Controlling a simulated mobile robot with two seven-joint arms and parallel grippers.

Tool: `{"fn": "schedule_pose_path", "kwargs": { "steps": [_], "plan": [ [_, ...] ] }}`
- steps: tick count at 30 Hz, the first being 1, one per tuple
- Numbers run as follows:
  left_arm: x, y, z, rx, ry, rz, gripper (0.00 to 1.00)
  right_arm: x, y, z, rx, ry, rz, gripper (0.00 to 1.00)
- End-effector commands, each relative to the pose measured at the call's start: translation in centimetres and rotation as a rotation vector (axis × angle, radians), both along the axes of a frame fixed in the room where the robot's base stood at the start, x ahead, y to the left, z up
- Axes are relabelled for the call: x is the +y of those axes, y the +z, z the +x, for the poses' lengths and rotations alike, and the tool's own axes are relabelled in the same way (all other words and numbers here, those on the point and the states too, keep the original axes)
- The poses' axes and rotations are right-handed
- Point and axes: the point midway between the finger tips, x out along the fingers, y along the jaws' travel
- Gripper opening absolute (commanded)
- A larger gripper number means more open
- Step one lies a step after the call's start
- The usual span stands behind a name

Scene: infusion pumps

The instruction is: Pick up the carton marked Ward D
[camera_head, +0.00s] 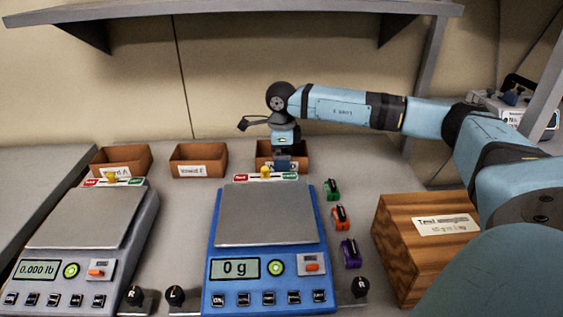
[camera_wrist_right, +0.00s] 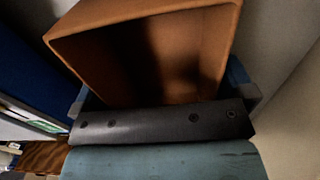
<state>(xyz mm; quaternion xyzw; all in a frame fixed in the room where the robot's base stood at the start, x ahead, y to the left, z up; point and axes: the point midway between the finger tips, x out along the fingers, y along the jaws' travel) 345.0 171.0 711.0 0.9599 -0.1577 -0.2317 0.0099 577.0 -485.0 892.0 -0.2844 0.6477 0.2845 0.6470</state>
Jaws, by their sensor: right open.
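A small open orange-brown carton (camera_head: 264,153) stands at the back of the bench, third from the left. Its white label is mostly covered by my right gripper (camera_head: 286,163), so I cannot read the ward on it. The right arm reaches in from the right with the gripper pointing down at this carton. In the right wrist view the open carton (camera_wrist_right: 150,60) fills the upper middle, and blue finger parts show at its left and right sides. The right gripper is open, and whether it touches the carton is unclear. My left gripper is in neither view.
Two similar labelled cartons stand to the left, the far-left one (camera_head: 122,158) and the middle one (camera_head: 198,157). A grey scale (camera_head: 80,220) and a blue scale (camera_head: 265,212) stand in front. Small coloured items (camera_head: 341,218) and a wooden box (camera_head: 400,245) are at right. A shelf (camera_head: 230,10) hangs above.

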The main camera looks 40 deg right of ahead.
Motion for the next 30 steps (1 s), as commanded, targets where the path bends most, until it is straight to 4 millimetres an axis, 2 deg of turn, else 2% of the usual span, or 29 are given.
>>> {"fn": "schedule_pose_path", "kwargs": {
  "steps": [3, 4, 7, 8, 17, 20, 30],
  "plan": [
    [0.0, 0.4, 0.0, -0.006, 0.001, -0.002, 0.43, 0.0, 0.1, 0.0, -0.001, 0.0, 0.001, 1.0],
    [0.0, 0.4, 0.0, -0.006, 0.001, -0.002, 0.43, 0.0, 0.1, 0.0, -0.001, 0.0, 0.001, 0.95],
    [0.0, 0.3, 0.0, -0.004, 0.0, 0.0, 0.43, 0.0, 0.1, 0.0, -0.001, 0.0, 0.001, 0.72],
    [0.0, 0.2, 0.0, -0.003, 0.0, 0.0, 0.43, 0.0, 0.1, 0.0, -0.001, 0.0, 0.001, 0.69],
    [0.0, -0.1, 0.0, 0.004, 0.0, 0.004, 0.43, 0.0, 0.5, 0.0, -0.002, 0.0, 0.001, 0.69],
    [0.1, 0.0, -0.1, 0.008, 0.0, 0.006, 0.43, 0.1, 1.9, 0.1, -0.004, 0.0, 0.002, 0.69],
    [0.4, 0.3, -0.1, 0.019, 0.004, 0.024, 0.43, 0.1, 8.4, 0.0, -0.002, 0.001, 0.001, 0.69]
  ]
}}
